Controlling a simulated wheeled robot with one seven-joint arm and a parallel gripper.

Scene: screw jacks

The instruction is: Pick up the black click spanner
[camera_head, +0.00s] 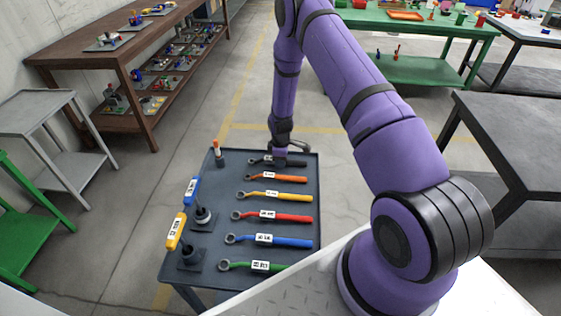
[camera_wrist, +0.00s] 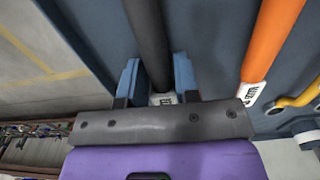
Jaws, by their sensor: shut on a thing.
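The black click spanner (camera_head: 297,162) lies at the far end of the row of spanners on the dark tray table (camera_head: 222,272). I cannot tell whether the spanner is touching the tray or slightly raised.
The orange spanner (camera_head: 290,179) lies beside it, also in the wrist view (camera_wrist: 270,40). Yellow (camera_head: 288,197), red (camera_head: 296,218), blue (camera_head: 294,242) and green (camera_head: 262,266) spanners follow nearer. Two screw jacks (camera_head: 203,216) (camera_head: 190,256) and a small orange-topped post (camera_head: 217,153) stand at left.

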